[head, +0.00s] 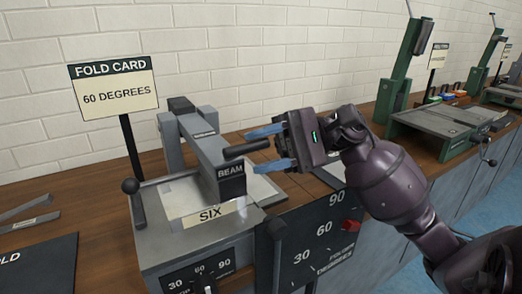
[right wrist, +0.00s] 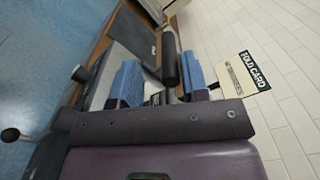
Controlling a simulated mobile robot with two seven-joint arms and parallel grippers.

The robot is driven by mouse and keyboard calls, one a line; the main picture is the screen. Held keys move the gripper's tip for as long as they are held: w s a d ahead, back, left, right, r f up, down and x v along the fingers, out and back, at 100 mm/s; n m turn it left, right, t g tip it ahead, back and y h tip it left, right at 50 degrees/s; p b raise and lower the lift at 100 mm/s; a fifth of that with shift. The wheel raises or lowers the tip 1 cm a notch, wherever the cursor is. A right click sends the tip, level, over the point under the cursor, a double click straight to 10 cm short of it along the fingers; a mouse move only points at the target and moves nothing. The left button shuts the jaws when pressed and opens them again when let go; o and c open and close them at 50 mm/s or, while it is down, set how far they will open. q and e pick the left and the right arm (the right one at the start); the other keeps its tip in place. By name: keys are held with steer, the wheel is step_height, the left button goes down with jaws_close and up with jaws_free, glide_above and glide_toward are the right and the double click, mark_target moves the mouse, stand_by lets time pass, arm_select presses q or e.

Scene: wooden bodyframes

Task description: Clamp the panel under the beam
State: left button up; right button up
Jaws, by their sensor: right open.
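The beam (head: 212,165) is a grey bar labelled BEAM, lying across the top of the folding machine. A black handle (head: 246,149) sticks out from it to the right. A pale flat panel (head: 258,188) lies at the beam's foot, with a SIX label (head: 210,214) at the front; whether the beam touches it I cannot tell. My right gripper (head: 258,150) is open, its blue fingers above and below the handle's end. In the right wrist view the handle (right wrist: 169,62) shows between the fingertips (right wrist: 161,68). My left gripper is not in view.
A black angle plate (head: 320,240) with a red pointer (head: 350,226) is at the front. Green machines (head: 402,75) stand farther right.

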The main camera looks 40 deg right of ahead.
arm_select(q)
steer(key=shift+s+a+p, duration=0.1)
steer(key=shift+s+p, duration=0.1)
steer(key=shift+p, duration=0.2)
arm_select(e)
steer(key=v, duration=1)
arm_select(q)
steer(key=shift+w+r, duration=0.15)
arm_select(e)
steer(key=shift+s+d, duration=0.1)
steer(key=shift+s+f, duration=0.1)
